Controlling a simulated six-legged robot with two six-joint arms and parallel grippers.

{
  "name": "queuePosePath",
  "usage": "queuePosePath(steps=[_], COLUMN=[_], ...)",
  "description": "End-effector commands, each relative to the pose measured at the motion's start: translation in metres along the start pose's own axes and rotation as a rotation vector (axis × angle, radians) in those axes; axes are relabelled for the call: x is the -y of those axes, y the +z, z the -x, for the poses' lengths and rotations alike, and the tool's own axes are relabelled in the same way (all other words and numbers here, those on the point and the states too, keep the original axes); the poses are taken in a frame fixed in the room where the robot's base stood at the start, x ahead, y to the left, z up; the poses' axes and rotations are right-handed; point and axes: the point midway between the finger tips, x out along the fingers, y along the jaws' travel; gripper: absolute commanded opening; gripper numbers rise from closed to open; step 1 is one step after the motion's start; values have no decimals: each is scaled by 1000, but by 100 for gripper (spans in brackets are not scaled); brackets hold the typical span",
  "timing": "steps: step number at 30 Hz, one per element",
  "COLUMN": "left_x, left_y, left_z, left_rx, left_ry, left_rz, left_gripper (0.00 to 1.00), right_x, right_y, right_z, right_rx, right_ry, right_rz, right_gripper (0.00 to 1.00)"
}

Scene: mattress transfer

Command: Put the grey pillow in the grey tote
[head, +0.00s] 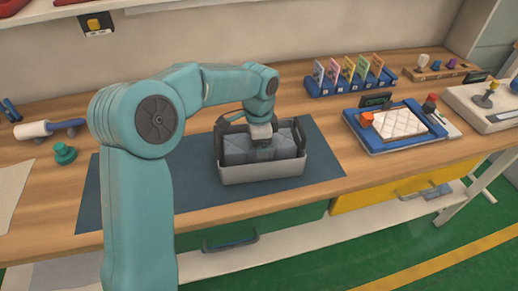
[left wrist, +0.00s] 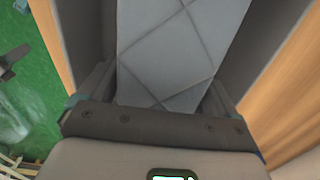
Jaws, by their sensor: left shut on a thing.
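The grey tote (head: 262,174) stands on the dark mat in the middle of the workbench. The grey pillow (head: 237,147), with quilted seams, is inside the tote, between its walls. My left gripper (head: 264,150) reaches down into the tote from above and is shut on the pillow. In the left wrist view the pillow (left wrist: 175,55) fills the middle between the two fingers, with the tote's dark walls on both sides. The pillow's underside is hidden, so I cannot tell whether it touches the tote's floor. My right gripper is in neither view.
The dark mat (head: 325,175) has bare room on both sides of the tote. A blue tray with a white quilted pad (head: 398,123) lies to the right. A rack of coloured cards (head: 350,84) stands behind. A white roller (head: 33,130) and a green knob (head: 64,152) are at left.

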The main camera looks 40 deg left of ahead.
Motion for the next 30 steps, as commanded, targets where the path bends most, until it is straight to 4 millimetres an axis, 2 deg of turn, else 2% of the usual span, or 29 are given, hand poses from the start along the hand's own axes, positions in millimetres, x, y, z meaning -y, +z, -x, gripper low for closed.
queuePosePath(steps=[3, 13, 14, 15, 21, 24, 26, 30], left_x=[1, 1, 1, 1, 1, 1, 1, 2], left_y=[0, 0, 0, 0, 0, -1, -1, -1], left_z=[-8, -12, -12, -11, -10, -3, 6, 37], left_rx=[0, -1, 0, 0, 0, -1, -3, -3], left_ry=[-1, -1, -1, -1, -1, -2, -4, -6], left_rz=[1, 1, 1, 1, 1, 1, 0, 1], left_gripper=[57, 57, 95, 100, 100, 100, 100, 100], right_x=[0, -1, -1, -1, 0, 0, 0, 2], right_y=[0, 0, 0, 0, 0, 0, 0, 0], right_z=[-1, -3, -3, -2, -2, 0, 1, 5], right_rx=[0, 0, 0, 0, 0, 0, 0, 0], right_ry=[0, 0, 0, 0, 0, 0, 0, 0], right_rz=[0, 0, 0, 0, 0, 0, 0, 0], right_gripper=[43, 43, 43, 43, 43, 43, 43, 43])
